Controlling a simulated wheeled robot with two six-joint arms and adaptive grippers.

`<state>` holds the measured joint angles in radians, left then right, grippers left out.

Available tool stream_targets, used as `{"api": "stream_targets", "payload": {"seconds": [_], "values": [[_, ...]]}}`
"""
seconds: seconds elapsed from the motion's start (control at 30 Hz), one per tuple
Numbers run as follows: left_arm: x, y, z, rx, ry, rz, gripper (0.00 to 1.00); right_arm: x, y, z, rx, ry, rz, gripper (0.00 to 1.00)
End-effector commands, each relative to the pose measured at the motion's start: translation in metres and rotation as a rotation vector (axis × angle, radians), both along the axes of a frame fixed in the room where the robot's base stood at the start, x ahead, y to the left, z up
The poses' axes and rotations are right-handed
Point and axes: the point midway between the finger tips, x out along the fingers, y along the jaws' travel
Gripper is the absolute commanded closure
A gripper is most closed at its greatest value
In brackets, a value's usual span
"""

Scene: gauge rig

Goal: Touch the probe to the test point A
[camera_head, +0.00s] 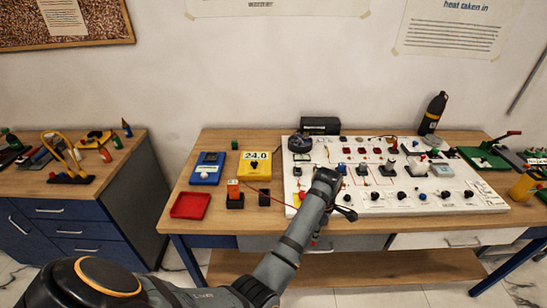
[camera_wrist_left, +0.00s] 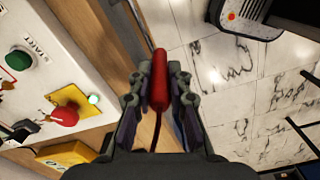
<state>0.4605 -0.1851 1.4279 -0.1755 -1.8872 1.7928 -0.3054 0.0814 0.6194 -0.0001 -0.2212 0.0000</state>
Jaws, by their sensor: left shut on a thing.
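My left gripper (camera_head: 345,212) is at the front edge of the white panel (camera_head: 450,205) in the head view. In the left wrist view the gripper (camera_wrist_left: 158,75) is shut on a red probe (camera_wrist_left: 158,90). The probe is apart from the panel there. A thin dark lead runs down from it. Test point A cannot be told among the panel's small parts, as the labels are too small to read. My right gripper is not in view.
The panel carries several knobs, terminals and red parts. A red mushroom button (camera_wrist_left: 65,116) and green START button (camera_wrist_left: 18,58) lie beside the gripper. A yellow meter (camera_head: 255,165) reading 24.0, a blue meter (camera_head: 208,168) and a red tray (camera_head: 190,205) stand left of the panel.

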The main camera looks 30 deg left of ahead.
Motion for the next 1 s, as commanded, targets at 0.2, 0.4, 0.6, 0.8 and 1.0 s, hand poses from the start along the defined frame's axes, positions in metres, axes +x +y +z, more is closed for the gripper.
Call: {"api": "stream_targets", "payload": {"seconds": [0.2, 0.4, 0.6, 0.8, 1.0], "values": [[0.0000, 0.0000, -0.0001, 0.000, 0.000, 0.000, 1.00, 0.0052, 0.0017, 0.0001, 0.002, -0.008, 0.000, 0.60], [0.0000, 0.0000, -0.0001, 0.000, 0.000, 0.000, 1.00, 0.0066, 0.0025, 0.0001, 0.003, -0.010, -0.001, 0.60], [0.0000, 0.0000, -0.0001, 0.000, 0.000, 0.000, 1.00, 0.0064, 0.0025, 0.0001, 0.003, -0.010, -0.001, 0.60], [0.0000, 0.0000, -0.0001, 0.000, 0.000, 0.000, 1.00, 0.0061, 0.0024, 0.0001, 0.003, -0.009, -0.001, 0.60], [0.0000, 0.0000, -0.0001, 0.000, 0.000, 0.000, 1.00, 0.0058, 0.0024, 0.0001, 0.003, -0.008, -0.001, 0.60]]}}
